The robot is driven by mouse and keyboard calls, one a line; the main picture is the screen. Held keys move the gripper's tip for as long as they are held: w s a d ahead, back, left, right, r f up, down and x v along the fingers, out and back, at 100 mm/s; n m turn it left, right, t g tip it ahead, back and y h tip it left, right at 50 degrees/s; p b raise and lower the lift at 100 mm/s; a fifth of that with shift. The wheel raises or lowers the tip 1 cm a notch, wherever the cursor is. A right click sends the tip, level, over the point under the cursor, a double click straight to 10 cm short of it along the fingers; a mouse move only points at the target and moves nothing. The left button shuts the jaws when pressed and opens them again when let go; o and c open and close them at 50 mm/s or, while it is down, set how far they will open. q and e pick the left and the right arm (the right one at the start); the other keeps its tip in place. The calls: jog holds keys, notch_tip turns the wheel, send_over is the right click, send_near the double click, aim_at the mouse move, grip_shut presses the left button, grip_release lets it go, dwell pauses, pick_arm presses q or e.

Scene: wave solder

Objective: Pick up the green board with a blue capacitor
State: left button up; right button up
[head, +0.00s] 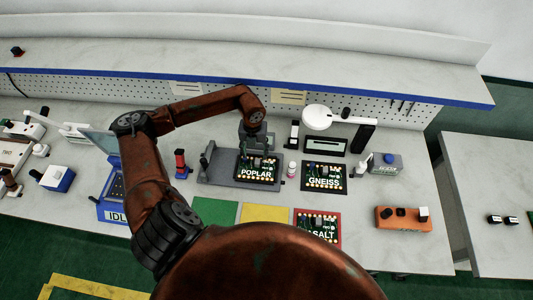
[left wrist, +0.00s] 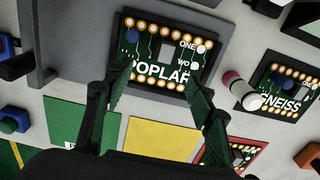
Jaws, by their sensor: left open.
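A green board labelled POPLAR (head: 256,171) with a dark border lies on a grey fixture (head: 215,171). In the left wrist view the POPLAR board (left wrist: 163,48) carries a blue round part (left wrist: 132,36) near its left side. My left gripper (head: 256,143) is over the far edge of this board. A second green board, GNEISS (head: 324,176), lies to the right and also shows a blue part (left wrist: 276,77). My right gripper is not in view.
A red-bordered board (head: 317,226) is partly hidden by my arm. Green (head: 214,211) and yellow (head: 265,213) mats lie in front of the fixture. A small white-and-pink bottle (head: 292,169) stands between the two boards. A magnifier lamp (head: 318,118) stands behind.

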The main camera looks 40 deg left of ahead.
aim_at(257, 163)
pick_arm(q)
jog(key=shift+w+f, duration=0.1)
jog(key=shift+w, duration=0.25)
jog(key=shift+w+d+f, duration=0.1)
jog(key=shift+f, duration=0.2)
notch_tip(257, 163, down, 2)
jog(key=shift+f, duration=0.1)
jog(key=shift+s+d+f+p, duration=0.15)
jog(key=shift+f+p, duration=0.35)
jog(key=shift+f, duration=1.85)
grip_shut()
